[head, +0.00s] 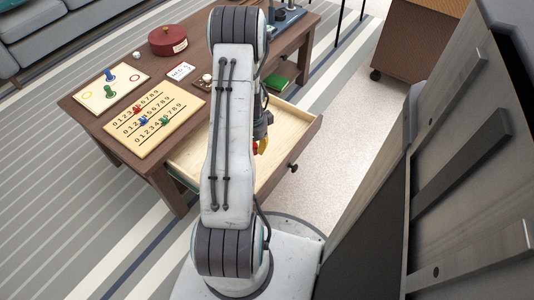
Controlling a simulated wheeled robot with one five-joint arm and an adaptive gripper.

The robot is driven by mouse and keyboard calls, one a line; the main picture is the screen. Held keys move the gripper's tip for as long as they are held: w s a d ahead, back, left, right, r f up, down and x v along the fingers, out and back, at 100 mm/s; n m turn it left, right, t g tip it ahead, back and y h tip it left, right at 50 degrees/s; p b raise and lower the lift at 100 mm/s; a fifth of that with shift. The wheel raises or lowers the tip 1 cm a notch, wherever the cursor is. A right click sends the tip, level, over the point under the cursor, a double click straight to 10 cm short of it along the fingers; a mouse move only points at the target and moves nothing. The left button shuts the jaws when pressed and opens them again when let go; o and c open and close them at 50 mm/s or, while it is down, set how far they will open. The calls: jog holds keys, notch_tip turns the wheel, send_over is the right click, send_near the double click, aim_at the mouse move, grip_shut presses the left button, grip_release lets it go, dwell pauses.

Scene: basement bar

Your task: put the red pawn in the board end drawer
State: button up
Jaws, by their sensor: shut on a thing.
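My gripper (262,140) shows just right of my forearm, low over the open drawer (293,140). It is shut on a small red thing, apparently the red pawn (255,147), mostly hidden behind my arm and the fingers. The drawer is pulled out of the table's near right end, with a pale wooden inside and a dark knob. My arm covers its middle. The game board (92,92) lies at the left of the table, with a blue pawn (109,75) and a green pawn (109,91) on it.
A number board (180,103) with small red, blue and green pegs lies on the wooden table (135,68). A round red box (168,41), a white card (180,71) and a green item (279,83) are farther back. A grey panelled unit (465,150) stands close at right.

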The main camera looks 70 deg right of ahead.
jog(key=b, duration=0.2)
send_over(271, 159)
notch_tip(271, 159, down, 4)
jog(key=shift+r, duration=0.1)
jog(key=shift+w+f+b, duration=0.1)
jog(key=shift+f+b, duration=0.55)
jog(key=shift+f, duration=1.35)
jog(key=shift+f, duration=0.1)
jog(key=o, duration=0.8)
jog(key=shift+c, duration=0.2)
